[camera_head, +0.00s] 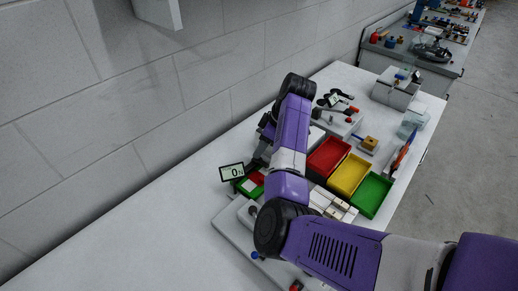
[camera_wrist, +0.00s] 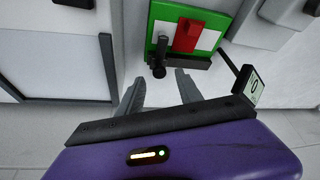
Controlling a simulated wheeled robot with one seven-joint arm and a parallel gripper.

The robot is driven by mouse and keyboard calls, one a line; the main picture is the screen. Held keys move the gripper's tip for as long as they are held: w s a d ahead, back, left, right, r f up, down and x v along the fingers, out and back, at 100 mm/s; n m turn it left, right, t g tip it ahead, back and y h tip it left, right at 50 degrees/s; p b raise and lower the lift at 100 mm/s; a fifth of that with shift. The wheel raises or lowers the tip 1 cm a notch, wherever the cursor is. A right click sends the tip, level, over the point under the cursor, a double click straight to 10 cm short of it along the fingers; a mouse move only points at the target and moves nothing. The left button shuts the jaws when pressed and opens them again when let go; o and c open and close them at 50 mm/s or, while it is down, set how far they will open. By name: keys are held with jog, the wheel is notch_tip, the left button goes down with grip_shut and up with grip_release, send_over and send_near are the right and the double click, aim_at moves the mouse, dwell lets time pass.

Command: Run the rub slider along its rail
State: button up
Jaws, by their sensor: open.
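A green-edged board with a white face (camera_wrist: 209,40) is at the top of the wrist view, with a red block (camera_wrist: 187,37) on it. A black post with a round end (camera_wrist: 159,57) stands at its left side; I take it to be the slider's handle. A dark strip (camera_wrist: 192,62), perhaps the rail, runs along the board's near edge. My gripper (camera_wrist: 157,88) is open and empty, its two fingers pointing at the post and apart from it. In the head view the board (camera_head: 251,185) shows beside my arm, which hides part of it.
A small display reading 0 (camera_head: 232,171) stands on an arm by the board. Red (camera_head: 322,170), yellow (camera_head: 345,186) and green (camera_head: 366,205) bins lie right of my arm. A grey wall backs the bench (camera_head: 130,240), whose near left part is clear.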

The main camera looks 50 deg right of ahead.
jog(key=shift+x, duration=1.2)
grip_shut()
dwell(0.6)
